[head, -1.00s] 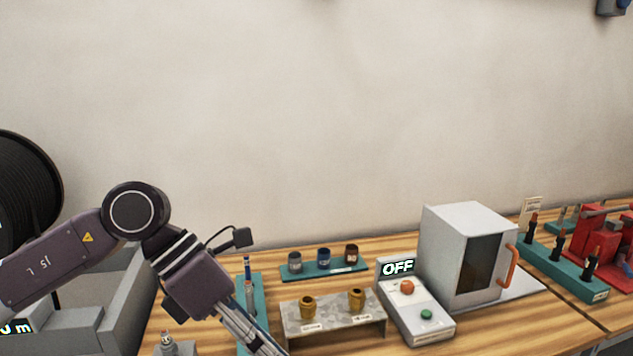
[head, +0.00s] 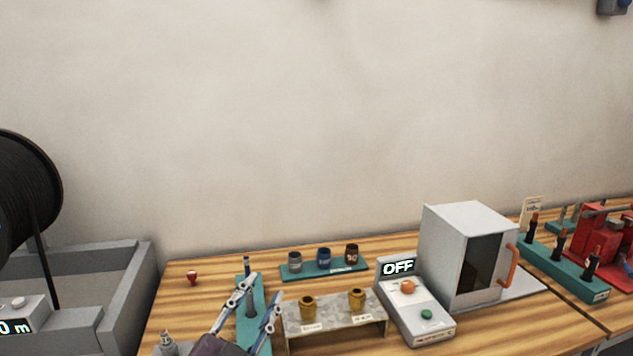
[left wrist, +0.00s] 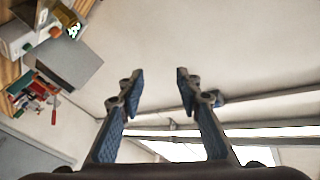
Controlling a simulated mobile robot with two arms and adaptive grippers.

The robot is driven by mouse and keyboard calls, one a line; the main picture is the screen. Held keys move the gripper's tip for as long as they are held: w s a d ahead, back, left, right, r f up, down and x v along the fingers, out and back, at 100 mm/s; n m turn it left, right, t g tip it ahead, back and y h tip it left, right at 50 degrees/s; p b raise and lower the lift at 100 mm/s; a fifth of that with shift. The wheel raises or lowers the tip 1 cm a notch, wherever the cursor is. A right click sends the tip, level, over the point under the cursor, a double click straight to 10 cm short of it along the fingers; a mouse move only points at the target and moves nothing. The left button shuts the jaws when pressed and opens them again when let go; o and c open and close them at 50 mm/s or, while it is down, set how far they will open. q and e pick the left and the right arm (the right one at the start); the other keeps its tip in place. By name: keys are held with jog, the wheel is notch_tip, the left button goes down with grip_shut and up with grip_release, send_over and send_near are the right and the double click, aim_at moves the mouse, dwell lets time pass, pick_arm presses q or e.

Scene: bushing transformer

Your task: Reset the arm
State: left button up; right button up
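My left gripper (head: 258,303) shows at the bottom of the head view, in front of the teal strip on the table's left part. Its two fingers are spread apart and point up. The left wrist view shows the same gripper (left wrist: 157,90) open, with nothing between its fingers. That view looks toward the wall and ceiling, with the bench at its upper left. My right gripper is in neither view.
The wooden table (head: 215,270) holds a small red item (head: 193,277), a teal tray of cups (head: 325,268), a metal stand (head: 335,323) with two brass pieces, a control box (head: 416,310) reading OFF, a grey oven-like box (head: 467,255) and red tools (head: 600,235). A black cable reel (head: 30,195) stands left.

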pick_arm(q)
jog(key=s+a+f+n+g+y, duration=0.2)
jog(key=s+a+f+g, duration=0.15)
jog(key=f, duration=0.35)
jog(key=s+a+f+n+g+y, duration=0.15)
jog(key=s+f, duration=0.25)
jog(key=f, duration=0.4)
jog(key=s+a+f+n+g+y, duration=0.2)
jog(key=s+a+f+n+g, duration=0.1)
jog(key=f, duration=0.4)
jog(key=s+a+f+n+g, duration=0.1)
jog(key=s+f+g, duration=0.3)
jog(key=s, duration=0.5)
jog(key=s+a+f+n+g, duration=0.1)
jog(key=s+a+f+g, duration=0.15)
jog(key=s+f, duration=0.55)
jog(key=s+f+g+b, duration=0.1)
jog(key=s+f+b, duration=0.15)
jog(key=f, duration=1.35)
jog(key=s+f+g+b, duration=0.1)
jog(key=f+b, duration=0.2)
jog(key=f, duration=1.2)
jog(key=s+a+f+g+b, duration=0.1)
jog(key=s+f+b, duration=0.3)
jog(key=s+f, duration=1.3)
notch_tip(320, 180, down, 3)
jog(key=shift+a+f+m, duration=0.2)
jog(key=shift+a+m, duration=0.25)
jog(key=shift+a, duration=0.1)
